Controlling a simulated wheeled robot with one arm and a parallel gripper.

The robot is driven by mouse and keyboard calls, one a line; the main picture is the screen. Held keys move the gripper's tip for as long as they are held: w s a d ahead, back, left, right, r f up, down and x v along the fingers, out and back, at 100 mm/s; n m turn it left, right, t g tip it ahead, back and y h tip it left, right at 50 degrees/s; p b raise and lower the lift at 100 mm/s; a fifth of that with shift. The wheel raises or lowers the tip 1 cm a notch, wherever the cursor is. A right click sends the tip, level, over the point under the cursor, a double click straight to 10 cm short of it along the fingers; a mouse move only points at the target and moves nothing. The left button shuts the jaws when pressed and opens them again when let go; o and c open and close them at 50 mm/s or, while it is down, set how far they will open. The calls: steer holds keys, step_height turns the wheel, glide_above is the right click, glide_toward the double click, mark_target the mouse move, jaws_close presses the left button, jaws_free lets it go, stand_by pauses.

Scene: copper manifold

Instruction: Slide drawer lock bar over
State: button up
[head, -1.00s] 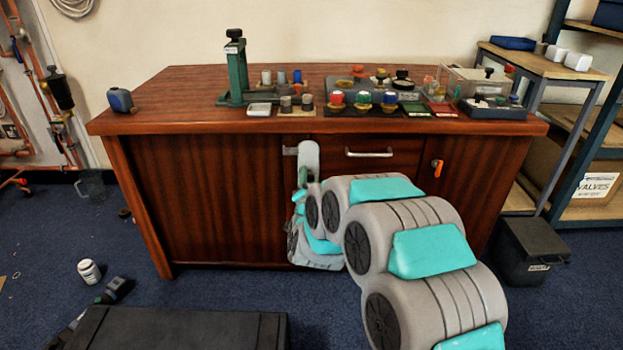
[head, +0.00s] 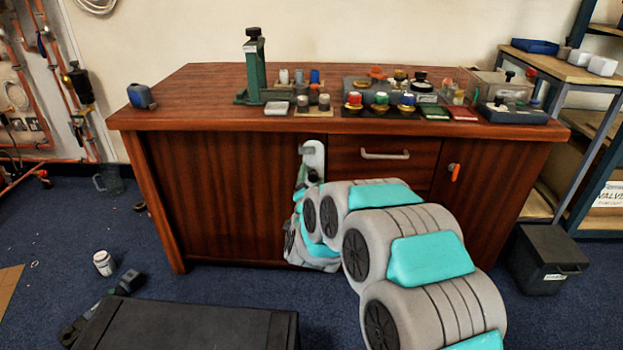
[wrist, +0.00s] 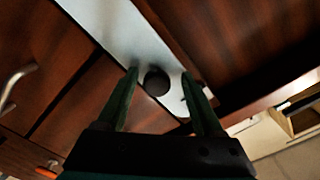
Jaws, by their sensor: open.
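The lock bar is a pale metal plate (head: 314,156) with a rounded top, upright on the bench front just left of the drawer (head: 412,149). In the wrist view the bar (wrist: 106,27) runs diagonally and has a dark round spot near its end; I cannot tell if this is a hole or a knob. My gripper (wrist: 160,75) is open, its dark green fingers on either side of that spot. Whether the fingers touch the bar is unclear. In the head view my arm partly hides the bar's lower part and the gripper.
The drawer handle (head: 385,155) is right of the bar, with an orange key (head: 455,173) further right. The bench top (head: 200,92) carries a green press (head: 255,70) and several small parts. A black bin (head: 547,262) stands on the floor at right.

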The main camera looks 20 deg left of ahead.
steer(key=shift+s, duration=0.1)
steer(key=v, duration=0.7)
steer(key=shift+s, duration=0.25)
steer(key=shift+d, duration=0.15)
